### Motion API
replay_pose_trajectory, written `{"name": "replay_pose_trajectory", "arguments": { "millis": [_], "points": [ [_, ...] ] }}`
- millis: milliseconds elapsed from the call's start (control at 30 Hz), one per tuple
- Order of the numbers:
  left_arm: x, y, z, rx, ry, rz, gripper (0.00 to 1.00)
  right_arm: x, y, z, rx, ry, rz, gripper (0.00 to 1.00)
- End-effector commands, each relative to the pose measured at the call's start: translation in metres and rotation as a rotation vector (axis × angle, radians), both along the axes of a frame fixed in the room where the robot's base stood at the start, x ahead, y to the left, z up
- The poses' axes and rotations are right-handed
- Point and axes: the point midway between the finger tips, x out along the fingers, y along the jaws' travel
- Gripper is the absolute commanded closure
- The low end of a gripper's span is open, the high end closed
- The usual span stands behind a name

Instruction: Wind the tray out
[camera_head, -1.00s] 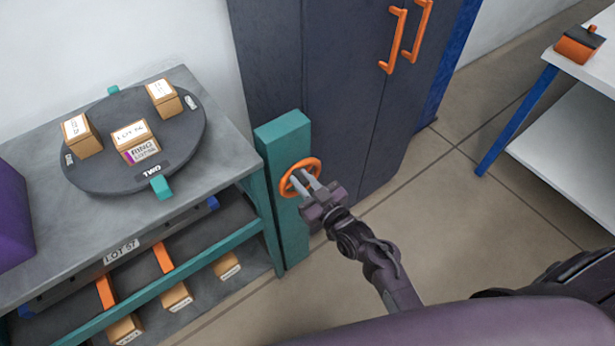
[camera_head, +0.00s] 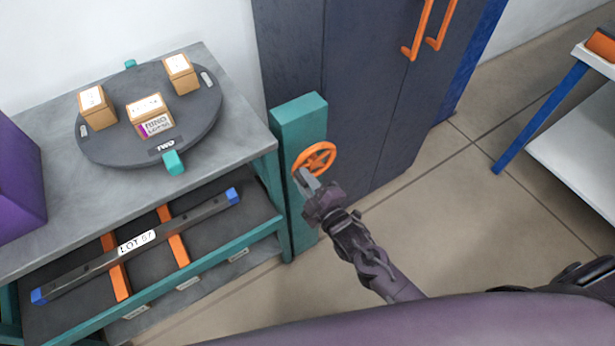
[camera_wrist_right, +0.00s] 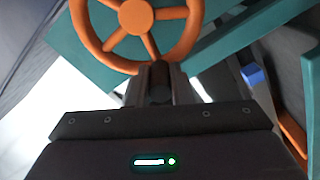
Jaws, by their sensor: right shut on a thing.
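An orange spoked handwheel (camera_head: 318,157) is mounted on a teal post (camera_head: 303,225) at the right end of the grey bench. My right gripper (camera_head: 304,178) is shut on the lower-left part of this wheel. In the right wrist view the wheel (camera_wrist_right: 137,17) fills the top, with the fingers (camera_wrist_right: 160,85) at its lower rim. The dark tray (camera_head: 232,222) with a teal front rail sticks out from under the bench top. On it, a dark bar with blue ends (camera_head: 85,272), labelled LOT 57, lies across two orange supports (camera_head: 174,240). My left gripper is out of view.
A round dark turntable (camera_head: 105,150) marked TWO carries three small boxes on the bench (camera_head: 235,110). A purple block (camera_head: 15,180) stands at left. A dark cabinet (camera_head: 375,110) with orange handles is behind the post. A white table (camera_head: 575,130) stands right, with open floor between.

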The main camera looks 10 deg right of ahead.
Motion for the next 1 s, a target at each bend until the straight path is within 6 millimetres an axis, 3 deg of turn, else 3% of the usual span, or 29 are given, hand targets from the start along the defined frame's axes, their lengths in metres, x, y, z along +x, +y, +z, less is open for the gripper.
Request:
{"name": "replay_pose_trajectory", "arguments": {
  "millis": [433, 1000],
  "points": [
    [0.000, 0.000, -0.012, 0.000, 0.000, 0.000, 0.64, 0.000, 0.000, -0.027, -0.402, -0.145, 0.002, 1.00],
    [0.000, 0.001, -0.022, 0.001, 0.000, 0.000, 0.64, 0.005, -0.013, -0.054, -0.911, -0.330, 0.001, 1.00]
  ]
}}
